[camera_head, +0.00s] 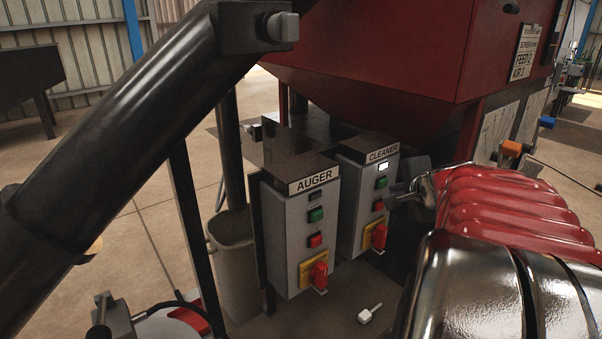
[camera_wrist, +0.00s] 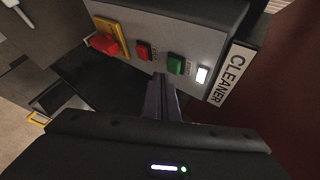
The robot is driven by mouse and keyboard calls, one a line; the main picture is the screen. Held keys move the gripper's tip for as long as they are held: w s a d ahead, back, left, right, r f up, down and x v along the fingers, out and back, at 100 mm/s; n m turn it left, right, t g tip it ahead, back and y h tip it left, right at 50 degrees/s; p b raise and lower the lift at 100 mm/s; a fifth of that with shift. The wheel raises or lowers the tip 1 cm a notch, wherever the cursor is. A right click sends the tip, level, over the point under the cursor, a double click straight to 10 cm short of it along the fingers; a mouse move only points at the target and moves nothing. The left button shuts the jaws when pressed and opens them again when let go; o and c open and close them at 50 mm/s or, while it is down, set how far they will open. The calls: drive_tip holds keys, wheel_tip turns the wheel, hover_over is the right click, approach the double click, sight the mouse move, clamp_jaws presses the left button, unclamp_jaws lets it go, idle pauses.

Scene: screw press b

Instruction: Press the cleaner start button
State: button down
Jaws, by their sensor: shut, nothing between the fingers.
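The grey cleaner box (camera_head: 350,217) carries a "CLEANER" label (camera_head: 382,153), which also shows sideways in the wrist view (camera_wrist: 231,74). Its indicator lamp (camera_wrist: 202,75) glows white. Beside the lamp is the green button (camera_wrist: 175,64), then the red button (camera_wrist: 144,51), then a red rotary switch on a yellow plate (camera_wrist: 108,40). My gripper (camera_wrist: 160,77) is shut and empty. Its fingertips are close to the panel face, between the green and red buttons in the wrist view and nearer the green one. I cannot tell whether they touch. In the head view my gripper (camera_head: 391,202) appears beside the red button.
The similar auger box (camera_head: 283,230) stands left of the cleaner box, with its lamp dark. A red hopper (camera_head: 370,55) hangs above. A large dark pipe (camera_head: 120,130) crosses the left. A grey bin (camera_head: 234,255) stands below it. A small white object (camera_head: 369,314) lies on the floor.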

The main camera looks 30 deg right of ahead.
idle(0.3)
drive_tip(key=s, duration=0.5)
drive_tip(key=shift+d, duration=0.25)
drive_tip(key=shift+a, duration=0.1)
idle(0.7)
